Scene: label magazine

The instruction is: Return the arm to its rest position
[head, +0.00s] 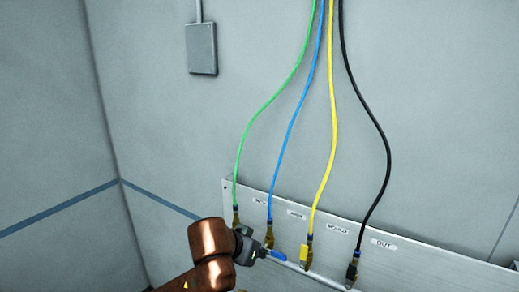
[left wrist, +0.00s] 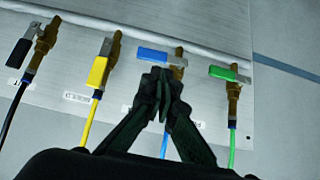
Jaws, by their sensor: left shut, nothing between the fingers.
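My left arm comes in from the lower left in the head view. My left gripper (head: 258,252) is shut and empty beside the blue valve handle (head: 277,255). In the left wrist view the closed fingertips (left wrist: 161,76) lie just below the blue handle (left wrist: 152,55) in the picture; I cannot tell whether they touch it. The blue and green (left wrist: 229,73) handles lie crosswise to their valves. The yellow (left wrist: 97,72) and black (left wrist: 20,53) handles lie along theirs. The gripper hides part of the blue hose. My right gripper is not in view.
The pale metal panel (head: 435,268) carries the valves and small labels, one reading OUT (head: 383,243). Green (head: 265,108), blue (head: 292,128), yellow (head: 332,120) and black (head: 375,125) hoses hang above it. A grey box (head: 201,48) is on the wall. The space left of the panel is clear.

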